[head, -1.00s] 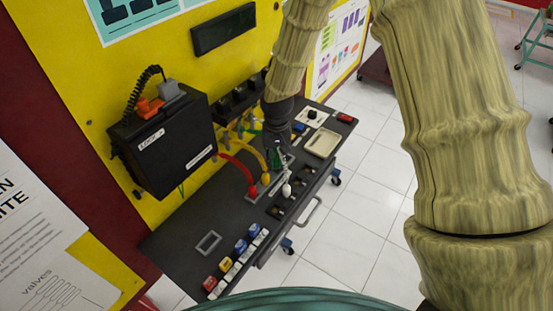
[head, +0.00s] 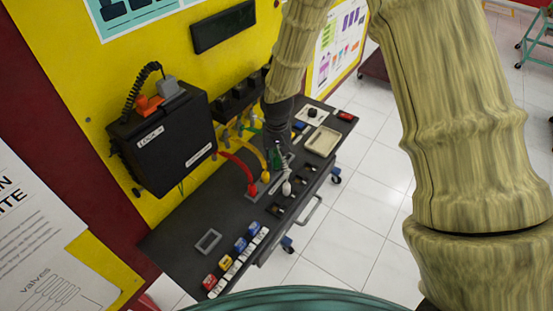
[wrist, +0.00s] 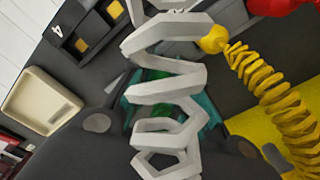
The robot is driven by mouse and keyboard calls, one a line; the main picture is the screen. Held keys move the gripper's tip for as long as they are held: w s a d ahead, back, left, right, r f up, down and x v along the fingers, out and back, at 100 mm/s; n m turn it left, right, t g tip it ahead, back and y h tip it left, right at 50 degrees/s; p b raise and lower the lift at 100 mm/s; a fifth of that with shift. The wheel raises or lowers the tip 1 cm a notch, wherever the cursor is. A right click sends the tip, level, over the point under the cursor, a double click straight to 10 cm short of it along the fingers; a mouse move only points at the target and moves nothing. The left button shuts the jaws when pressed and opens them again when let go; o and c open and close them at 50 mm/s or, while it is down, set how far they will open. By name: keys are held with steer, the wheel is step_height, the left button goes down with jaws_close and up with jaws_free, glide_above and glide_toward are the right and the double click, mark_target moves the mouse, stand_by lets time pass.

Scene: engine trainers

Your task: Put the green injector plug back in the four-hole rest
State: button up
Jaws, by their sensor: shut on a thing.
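My gripper (head: 277,154) is low over the black bench, shut on the green injector plug (head: 278,149), which is mostly hidden by the fingers. In the wrist view, green parts of the plug (wrist: 158,76) show behind a coiled grey lead that crosses the picture. The four-hole rest (head: 254,196) is a grey plate below the gripper, partly hidden. The red plug (head: 252,189) and yellow plug (head: 266,176) stand at it, and the pale grey plug (head: 286,188) is close by. I cannot tell whether the green plug touches the rest.
A black box (head: 165,140) hangs on the yellow wall to the left. A cream tray (head: 322,141) lies behind to the right. A row of dark slots (head: 277,211) runs along the front edge. Coloured blocks (head: 240,244) stand nearer me.

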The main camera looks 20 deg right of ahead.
steer(key=shift+f, duration=0.4)
steer(key=o, duration=0.6)
steer(key=shift+r+p, duration=1.75)
steer(key=shift+r, duration=1.05)
steer(key=shift+r+p, duration=0.7)
steer(key=shift+r, duration=0.25)
steer(key=shift+o, duration=0.5)
